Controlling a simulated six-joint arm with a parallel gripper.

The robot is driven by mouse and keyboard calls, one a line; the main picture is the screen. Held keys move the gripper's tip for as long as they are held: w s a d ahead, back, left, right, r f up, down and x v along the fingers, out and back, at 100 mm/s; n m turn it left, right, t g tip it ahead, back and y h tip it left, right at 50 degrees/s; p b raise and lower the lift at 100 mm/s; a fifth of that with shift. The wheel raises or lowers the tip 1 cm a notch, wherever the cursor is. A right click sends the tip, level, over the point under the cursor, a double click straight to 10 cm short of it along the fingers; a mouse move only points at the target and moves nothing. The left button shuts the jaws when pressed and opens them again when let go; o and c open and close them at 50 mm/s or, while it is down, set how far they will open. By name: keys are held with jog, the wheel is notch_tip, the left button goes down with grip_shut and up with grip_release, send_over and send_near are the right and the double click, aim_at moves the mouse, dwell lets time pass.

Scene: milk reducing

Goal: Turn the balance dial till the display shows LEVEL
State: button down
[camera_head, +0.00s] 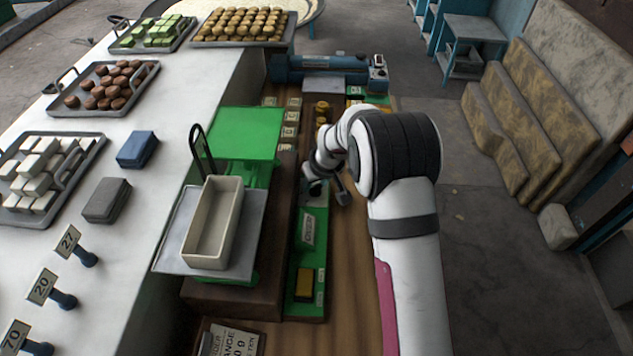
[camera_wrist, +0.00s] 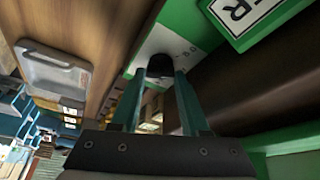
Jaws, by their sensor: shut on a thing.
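The balance dial is a black round knob on a white patch of the green panel; it shows in the wrist view (camera_wrist: 160,66) and in the head view (camera_head: 316,187). My gripper (camera_wrist: 159,76) is shut on the dial, one finger on each side; in the head view my gripper (camera_head: 328,191) reaches it from the right. The display is a white plate on the green panel (camera_head: 308,229), seen small in the head view. In the wrist view the display (camera_wrist: 243,10) is cut off and only a final R reads clearly. The dial's pointer is hidden.
Left of the panel stands a green scale (camera_head: 243,135) with a beige box (camera_head: 213,222) on its metal plate. A yellow block (camera_head: 304,284) is on the panel's near end. Weights and food trays stand on the white counter (camera_head: 150,190). Bare wooden bench lies under my arm.

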jog(key=m+h, duration=0.1)
jog(key=m, duration=0.4)
jog(key=shift+a+h, duration=0.1)
jog(key=shift+h, duration=0.3)
dwell(0.4)
jog(key=shift+c, duration=2)
grip_release()
jog(key=v, duration=1.5)
jog(key=shift+s+r, duration=0.25)
jog(key=shift+s, duration=0.3)
jog(key=shift+a, duration=0.15)
